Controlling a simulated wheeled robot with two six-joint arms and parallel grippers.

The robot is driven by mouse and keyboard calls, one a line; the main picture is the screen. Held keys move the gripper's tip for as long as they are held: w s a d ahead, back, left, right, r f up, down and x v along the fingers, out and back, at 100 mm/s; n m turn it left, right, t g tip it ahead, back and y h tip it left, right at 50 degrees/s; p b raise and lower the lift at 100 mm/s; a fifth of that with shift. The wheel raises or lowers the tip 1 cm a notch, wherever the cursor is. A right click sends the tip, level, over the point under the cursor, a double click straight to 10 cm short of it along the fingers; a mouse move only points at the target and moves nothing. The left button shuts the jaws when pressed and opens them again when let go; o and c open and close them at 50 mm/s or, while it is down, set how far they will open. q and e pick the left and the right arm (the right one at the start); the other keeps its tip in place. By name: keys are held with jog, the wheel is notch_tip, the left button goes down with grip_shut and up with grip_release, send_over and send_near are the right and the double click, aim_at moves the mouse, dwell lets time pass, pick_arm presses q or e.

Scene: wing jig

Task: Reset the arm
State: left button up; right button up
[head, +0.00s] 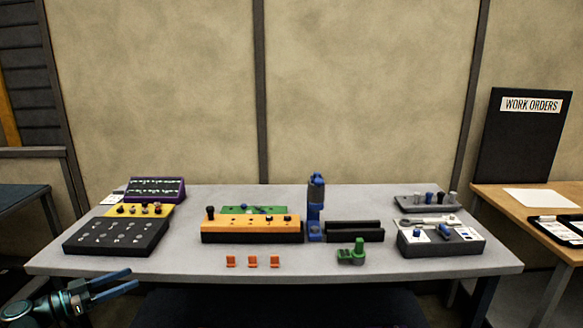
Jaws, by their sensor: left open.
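My left gripper (108,285) is at the lower left of the head view, in front of the table's front left edge. Its two blue-tipped fingers are apart and point right, with nothing between them. The rest of the left arm runs out of the picture at the bottom left corner. My right gripper is not in the picture. The grey worktable (190,268) stands in front of me, and the left gripper is apart from the things on it.
On the table are a black box (110,238), a purple panel (155,190), an orange block (250,229), orange clips (253,262), a blue tool (315,205), a green piece (357,252) and a grey box (440,243). A wooden side table (500,203) stands right. The table's front strip is mostly clear.

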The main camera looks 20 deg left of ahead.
pick_arm(q)
jog(key=w+d+f+g, duration=0.3)
jog(key=d+f, duration=0.1)
jog(key=d, duration=0.5)
jog(key=w+d+f+g, duration=0.3)
jog(key=d+f+g, duration=0.1)
jog(key=d, duration=0.5)
jog(key=w+d+f+g, duration=0.3)
jog(key=d+f, duration=0.1)
jog(key=d, duration=0.6)
jog(key=s+d+f+n+g+y, duration=0.1)
jog(key=s+d+f+g, duration=0.15)
jog(key=d, duration=0.45)
jog(key=s+d+f+g+y, duration=0.1)
jog(key=d+f+g+y, duration=0.15)
jog(key=d, duration=0.35)
jog(key=s+d+f+y, duration=0.4)
jog(key=s+d+y, duration=0.3)
jog(key=s+d, duration=0.3)
notch_tip(320, 180, up, 12)
jog(key=w+d+p, duration=0.1)
jog(key=p, duration=1.1)
jog(key=shift+w+r+n, duration=0.25)
jog(key=shift+w+n, duration=0.05)
jog(key=shift+n, duration=0.1)
jog(key=shift+d, duration=0.1)
